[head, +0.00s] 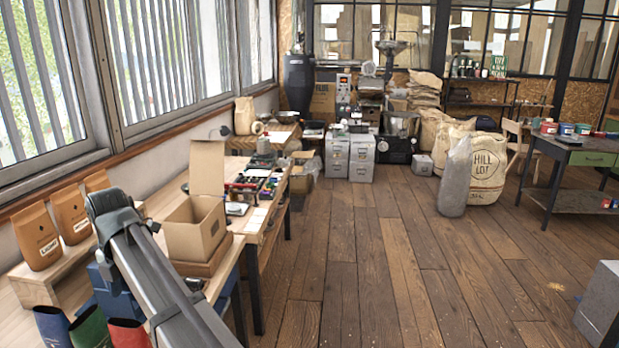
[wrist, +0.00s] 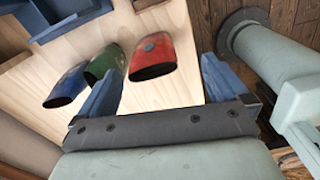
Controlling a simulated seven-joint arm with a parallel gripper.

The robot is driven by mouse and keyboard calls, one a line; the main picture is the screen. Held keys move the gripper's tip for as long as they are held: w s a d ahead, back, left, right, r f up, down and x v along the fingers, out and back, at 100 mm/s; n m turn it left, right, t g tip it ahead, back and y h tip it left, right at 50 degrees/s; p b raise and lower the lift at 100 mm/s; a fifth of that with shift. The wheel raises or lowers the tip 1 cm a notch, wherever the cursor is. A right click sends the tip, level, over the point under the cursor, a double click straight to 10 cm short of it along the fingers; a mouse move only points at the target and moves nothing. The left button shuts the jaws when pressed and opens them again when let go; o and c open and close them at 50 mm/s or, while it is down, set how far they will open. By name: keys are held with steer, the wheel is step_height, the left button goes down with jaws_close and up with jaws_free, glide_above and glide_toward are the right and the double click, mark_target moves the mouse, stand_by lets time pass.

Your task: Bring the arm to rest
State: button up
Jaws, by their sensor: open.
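My gripper (wrist: 163,82) shows in the wrist view with its two blue fingers wide apart and nothing between them. Past the fingers, a red bag (wrist: 153,57), a green bag (wrist: 109,62) and a blue bag (wrist: 68,87) are on the pale wooden table (wrist: 185,92). In the head view, my arm link (head: 165,275) reaches up from the bottom edge over the left table. I cannot make out the gripper there. The blue bag (head: 53,326), green bag (head: 90,328) and red bag (head: 128,334) are at the lower left.
Brown coffee bags (head: 38,237) stand on a wooden riser by the windows. An open cardboard box (head: 194,233) is right of my arm link. A blue holder (wrist: 62,18) is beyond the bags. The wooden floor (head: 380,260) right of the table is clear.

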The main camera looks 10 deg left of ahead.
steer(key=w+d+f+m, duration=0.5)
steer(key=d+f, duration=0.3)
steer(key=d, duration=0.1)
steer(key=w+d+f+m, duration=0.45)
steer(key=d+f, duration=0.25)
steer(key=d, duration=0.2)
steer(key=w+d+f+m, duration=0.4)
steer(key=d+f+m, duration=0.1)
steer(key=d+f, duration=0.3)
steer(key=s+d+f+m, duration=0.2)
steer(key=d+f+m, duration=0.55)
steer(key=d, duration=0.65)
steer(key=s+d+f+m, duration=0.1)
steer(key=d+f+m, duration=0.65)
steer(key=d, duration=0.55)
steer(key=s+d+f+m, duration=0.5)
steer(key=d, duration=0.3)
steer(key=s+f+g, duration=0.3)
steer(key=s+f, duration=0.7)
steer(key=s, duration=0.4)
steer(key=s+f+g, duration=0.3)
steer(key=s+f, duration=0.7)
steer(key=s, duration=0.5)
steer(key=shift+g, duration=0.3)
